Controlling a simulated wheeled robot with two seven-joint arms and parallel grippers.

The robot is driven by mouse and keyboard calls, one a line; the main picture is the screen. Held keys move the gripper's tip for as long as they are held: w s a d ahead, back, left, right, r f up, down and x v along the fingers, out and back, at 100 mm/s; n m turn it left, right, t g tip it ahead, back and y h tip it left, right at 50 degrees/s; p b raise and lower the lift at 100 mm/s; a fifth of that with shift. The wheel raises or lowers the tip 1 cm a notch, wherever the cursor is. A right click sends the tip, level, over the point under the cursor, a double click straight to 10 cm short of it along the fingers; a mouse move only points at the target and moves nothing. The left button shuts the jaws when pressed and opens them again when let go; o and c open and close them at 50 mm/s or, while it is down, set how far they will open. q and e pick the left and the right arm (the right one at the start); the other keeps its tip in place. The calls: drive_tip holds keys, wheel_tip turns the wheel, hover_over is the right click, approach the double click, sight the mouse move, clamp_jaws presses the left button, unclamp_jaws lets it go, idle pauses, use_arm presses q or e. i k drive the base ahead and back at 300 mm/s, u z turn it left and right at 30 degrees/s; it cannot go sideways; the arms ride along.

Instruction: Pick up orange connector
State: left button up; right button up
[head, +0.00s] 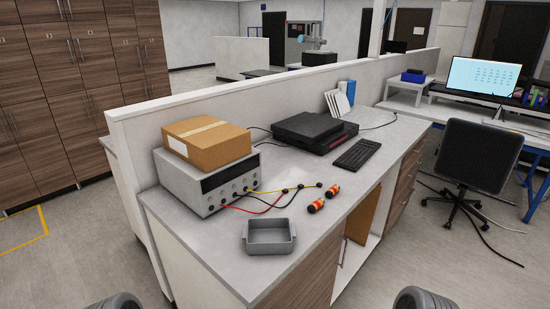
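Two small orange and black cylindrical pieces lie on the grey desktop, right of the grey tray. The nearer orange connector (316,206) lies a little to the left of the farther orange connector (333,191), with a small gap between them. Both lie on their sides and nothing holds them. Neither of my grippers shows; only dark rounded parts, apparently of my arms, show at the bottom edge, well below the desktop pieces in the picture.
A grey open tray (270,249) stands near the desk's front. Behind it is a grey instrument (182,187) with red, yellow and black leads and a cardboard box (206,143) on top. A black device (309,130) and a keyboard (357,154) lie farther back. A low partition (215,105) runs behind.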

sight(332, 191)
drive_tip(key=z, duration=2.1)
drive_tip(key=i, duration=1.95)
drive_tip(key=u, duration=2.3)
